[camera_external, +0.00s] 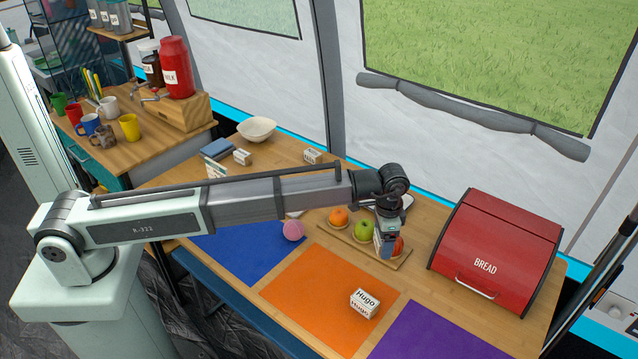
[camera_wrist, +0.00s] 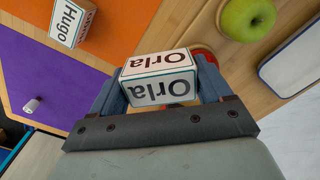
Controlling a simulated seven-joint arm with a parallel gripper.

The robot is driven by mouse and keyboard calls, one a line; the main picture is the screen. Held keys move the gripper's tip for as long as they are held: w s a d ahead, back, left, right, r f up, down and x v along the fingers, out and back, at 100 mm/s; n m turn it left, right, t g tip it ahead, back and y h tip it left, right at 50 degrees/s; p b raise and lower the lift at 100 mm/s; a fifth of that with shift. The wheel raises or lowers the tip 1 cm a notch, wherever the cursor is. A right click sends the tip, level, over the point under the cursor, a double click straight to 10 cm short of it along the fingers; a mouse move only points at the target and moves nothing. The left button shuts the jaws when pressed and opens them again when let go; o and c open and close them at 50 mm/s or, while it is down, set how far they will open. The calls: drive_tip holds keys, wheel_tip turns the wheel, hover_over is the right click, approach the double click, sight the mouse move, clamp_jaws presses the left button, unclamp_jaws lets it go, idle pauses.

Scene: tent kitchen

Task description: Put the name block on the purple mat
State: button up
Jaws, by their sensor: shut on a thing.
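My gripper (camera_external: 387,250) is shut on a white name block (camera_wrist: 160,78) that reads "Orla". In the wrist view the block sits between the blue fingers. In the outside view my gripper is over the right end of the wooden fruit board. The purple mat (camera_external: 435,335) lies at the front right of the table, cut off by the picture's lower edge; it also shows at the left of the wrist view (camera_wrist: 50,75). A second name block, reading "Hugo" (camera_external: 365,303), rests on the orange mat (camera_external: 310,285); the wrist view shows it too (camera_wrist: 70,22).
The fruit board (camera_external: 360,245) holds an orange (camera_external: 339,216), a green apple (camera_external: 364,231) and a red apple (camera_external: 398,246). A red bread bin (camera_external: 495,245) stands at the right. A small pale cylinder (camera_wrist: 33,105) appears over the purple mat.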

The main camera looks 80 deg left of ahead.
sight(424, 330)
drive_tip(key=w+d+m, duration=0.4)
drive_tip(key=d, duration=0.6)
drive_tip(key=w+d+m, duration=0.3)
drive_tip(key=d+m, duration=0.2)
drive_tip(key=d, duration=0.6)
drive_tip(key=shift+w+f, duration=0.2)
drive_tip(key=shift+f, duration=4.65)
drive_tip(key=shift+f, duration=0.1)
drive_tip(key=o, duration=1)
wheel_tip(424, 330, up, 12)
drive_tip(key=shift+r, duration=0.15)
